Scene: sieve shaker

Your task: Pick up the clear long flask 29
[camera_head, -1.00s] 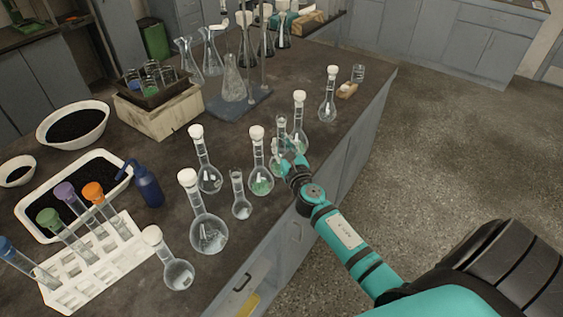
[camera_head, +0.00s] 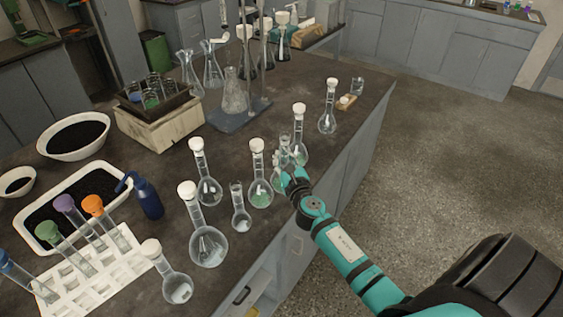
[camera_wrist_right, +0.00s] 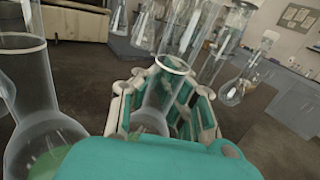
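A clear, long-necked flask without a stopper (camera_head: 284,146) stands near the right edge of the dark bench. No number is readable on it. My right gripper (camera_head: 284,165) is low at this flask, partly hiding its body. In the right wrist view the fingers of the right gripper (camera_wrist_right: 163,112) stand on both sides of the flask's neck (camera_wrist_right: 167,88), spread, with gaps showing beside the glass. The flask is upright, and its base is hidden by my gripper. My left gripper is not in view.
White-stoppered flasks crowd close by: one with green liquid (camera_head: 258,180) to the left, another (camera_head: 299,140) just behind. A small open flask (camera_head: 240,212) and a large stoppered flask (camera_head: 207,242) stand nearer. A tube rack (camera_head: 100,275) is at lower left.

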